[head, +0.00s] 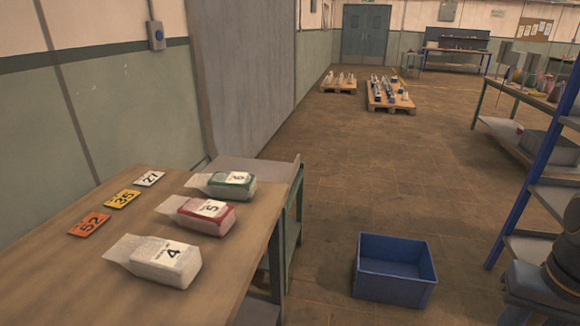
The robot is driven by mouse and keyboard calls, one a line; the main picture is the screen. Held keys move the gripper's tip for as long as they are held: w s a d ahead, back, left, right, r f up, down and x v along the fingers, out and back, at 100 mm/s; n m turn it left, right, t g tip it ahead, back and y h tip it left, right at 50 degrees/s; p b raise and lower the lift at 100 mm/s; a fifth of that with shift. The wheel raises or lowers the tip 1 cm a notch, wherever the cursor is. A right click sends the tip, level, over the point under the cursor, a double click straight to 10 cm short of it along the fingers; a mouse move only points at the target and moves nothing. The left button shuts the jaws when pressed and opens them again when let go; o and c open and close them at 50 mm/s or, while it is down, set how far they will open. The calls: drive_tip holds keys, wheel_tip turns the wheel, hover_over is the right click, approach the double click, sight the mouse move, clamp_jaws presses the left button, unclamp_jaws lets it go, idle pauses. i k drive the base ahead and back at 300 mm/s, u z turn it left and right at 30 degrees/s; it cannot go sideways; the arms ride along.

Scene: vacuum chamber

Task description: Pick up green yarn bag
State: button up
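A green yarn bag (232,190) lies on the wooden table, farthest of a row of three clear bags. It has a white label with a black number 6, and its clear end points left. A red bag (205,218) labelled 5 lies just nearer, and a white bag (160,262) labelled 4 lies nearest. The bags look apart from each other.
The wooden table (60,290) also bears number cards: white 27 (149,179), yellow 35 (122,199) and orange 52 (89,224). A blue crate (395,291) stands on the floor right of it. A blue-framed shelf (528,200) stands at right. Open floor lies between.

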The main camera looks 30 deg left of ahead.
sight(233, 186)
drive_tip(key=u, duration=0.05)
drive_tip(key=i, duration=1.2)
drive_tip(key=u, duration=1.15)
drive_tip(key=i, duration=0.8)
drive_tip(key=u, duration=0.6)
